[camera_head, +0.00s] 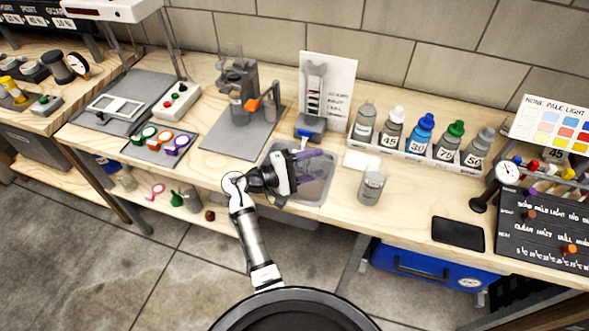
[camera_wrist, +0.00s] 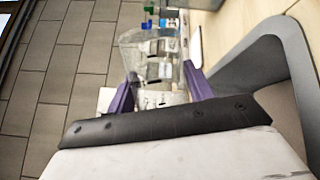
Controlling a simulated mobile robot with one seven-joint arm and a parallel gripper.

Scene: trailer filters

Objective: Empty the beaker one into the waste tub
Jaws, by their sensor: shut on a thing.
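My gripper (camera_head: 304,163), with purple fingers, is over the grey waste tub (camera_head: 322,193) at the middle front of the bench. In the wrist view, the gripper (camera_wrist: 158,90) is shut on a clear beaker (camera_wrist: 148,52) with pale labels or markings, one finger on each side. What the beaker holds cannot be made out, and its number is not readable. In the head view the beaker is hardly distinguishable against the gripper and tub. The tub's thick grey rim (camera_wrist: 262,45) fills the right side of the wrist view, beside the beaker.
A grey labelled jar (camera_head: 371,187) stands right of the tub. Behind it, a white rack (camera_head: 405,157) holds several coloured-capped bottles. A blue-based device (camera_head: 310,128) stands behind the tub, and a grey stand (camera_head: 238,90) to the left. A black slab (camera_head: 458,234) lies at the front right.

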